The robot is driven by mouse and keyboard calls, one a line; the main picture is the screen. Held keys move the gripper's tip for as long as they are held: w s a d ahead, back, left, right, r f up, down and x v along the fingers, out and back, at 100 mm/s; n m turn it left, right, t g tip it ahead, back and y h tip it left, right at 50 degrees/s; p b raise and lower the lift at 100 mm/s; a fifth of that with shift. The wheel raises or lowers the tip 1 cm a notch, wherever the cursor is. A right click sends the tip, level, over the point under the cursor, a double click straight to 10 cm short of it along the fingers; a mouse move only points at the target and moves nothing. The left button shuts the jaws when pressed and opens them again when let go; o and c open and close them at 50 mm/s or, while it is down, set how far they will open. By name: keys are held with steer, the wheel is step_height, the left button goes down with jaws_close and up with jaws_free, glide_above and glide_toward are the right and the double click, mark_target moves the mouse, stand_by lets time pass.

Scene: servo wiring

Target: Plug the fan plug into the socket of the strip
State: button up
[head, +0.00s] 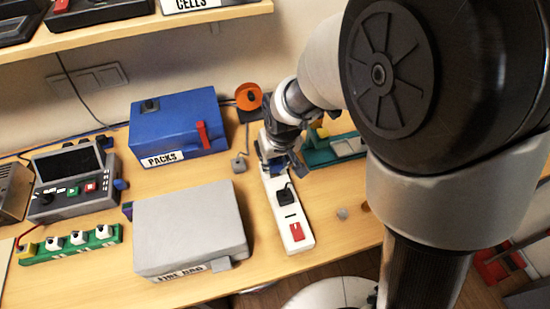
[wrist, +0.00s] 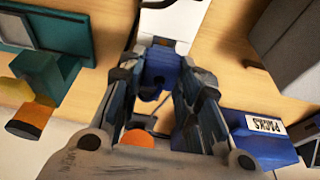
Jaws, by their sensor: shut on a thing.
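The white power strip (head: 297,236) lies on the table, with a black plug (head: 285,195) in its middle and a red switch at its near end. It also shows at the top of the wrist view (wrist: 166,22). My gripper (head: 272,166) is over the strip's far end. In the wrist view my gripper (wrist: 162,62) is shut on a blue plug (wrist: 160,72), which I take to be the fan plug. The plug is at the strip's end; whether it touches or sits in a socket is hidden. The orange fan (head: 248,96) stands behind.
A blue PACKS box (head: 178,128) and a grey box (head: 190,232) stand left of the strip. A teal tray (head: 338,150) is to the right. Some bare table is right of the strip.

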steer(key=shift+f+b, duration=1)
steer(key=shift+f, duration=0.25)
steer(key=o, duration=1.1)
steer(key=shift+o, duration=0.2)
steer(key=shift+r, duration=0.1)
steer(key=v, duration=1.2)
steer(key=shift+s+d, duration=0.1)
steer(key=s+d+r+m, duration=0.1)
steer(key=s+d+r, duration=0.1)
steer(key=s+d, duration=0.4)
steer(key=s+d+r+m+t+h, duration=0.1)
steer(key=s+d, duration=0.5)
steer(key=s, duration=0.6)
step_height(320, 180, up, 3)
steer(key=shift+f+m, duration=0.25)
steer(key=shift+m, duration=0.35)
